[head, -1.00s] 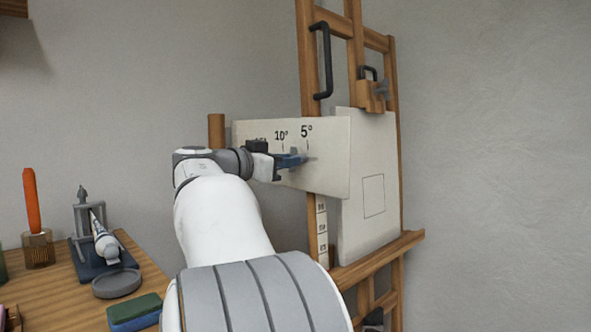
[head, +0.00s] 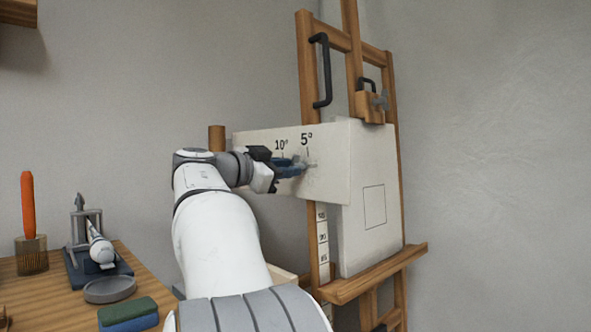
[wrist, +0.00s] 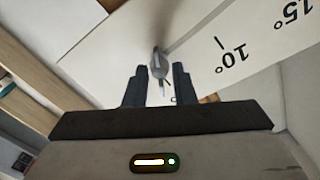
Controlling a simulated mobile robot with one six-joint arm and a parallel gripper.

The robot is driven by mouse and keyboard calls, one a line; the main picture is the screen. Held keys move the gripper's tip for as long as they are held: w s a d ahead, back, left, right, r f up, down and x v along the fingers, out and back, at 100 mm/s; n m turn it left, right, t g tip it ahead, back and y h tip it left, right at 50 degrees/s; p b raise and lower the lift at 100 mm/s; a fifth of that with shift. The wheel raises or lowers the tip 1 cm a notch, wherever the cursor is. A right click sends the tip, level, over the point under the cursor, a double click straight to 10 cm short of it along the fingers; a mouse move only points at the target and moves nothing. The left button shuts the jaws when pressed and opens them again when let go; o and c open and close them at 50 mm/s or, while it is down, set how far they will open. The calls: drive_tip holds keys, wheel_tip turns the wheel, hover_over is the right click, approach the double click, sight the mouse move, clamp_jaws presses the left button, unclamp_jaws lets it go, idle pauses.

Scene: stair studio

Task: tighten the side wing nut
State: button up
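The grey side wing nut (head: 312,168) sits on the pale angle board marked 5° and 10° (head: 335,140), which is fixed to the wooden easel. In the wrist view the wing nut (wrist: 158,68) shows just beyond and partly between my fingertips. My gripper (head: 300,168) is at the board, close in front of the nut. In the wrist view my gripper (wrist: 158,78) is open, with one dark finger on each side of the nut and visible gaps. The nut's lower part is partly hidden by my gripper in the head view.
At left, a wooden desk (head: 75,285) holds a paint-tube stand, an orange item and a dish.

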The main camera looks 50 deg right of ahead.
drive_tip(key=shift+o, duration=0.4)
drive_tip(key=shift+a, duration=0.15)
drive_tip(key=a, duration=0.5)
drive_tip(key=shift+w+a, duration=0.3)
drive_tip(key=shift+a, duration=0.05)
drive_tip(key=a+f+n+t+y+p, duration=0.2)
drive_tip(key=a+n+y+p, duration=0.45)
drive_tip(key=p, duration=0.55)
drive_tip(key=a+f+n+t+y+p, duration=0.2)
drive_tip(key=a+n+t+y+p, duration=0.15)
drive_tip(key=a+n+p, duration=0.65)
drive_tip(key=s+a+n+y+p, duration=0.4)
drive_tip(key=s+a+p, duration=0.1)
drive_tip(key=a+p, duration=0.3)
drive_tip(key=s+a+f+n+g+y+p, duration=0.1)
drive_tip(key=s+a+n+y+p, duration=0.3)
drive_tip(key=a+p, duration=0.4)
drive_tip(key=shift+s+p, duration=0.8)
drive_tip(key=shift+p, duration=0.45)
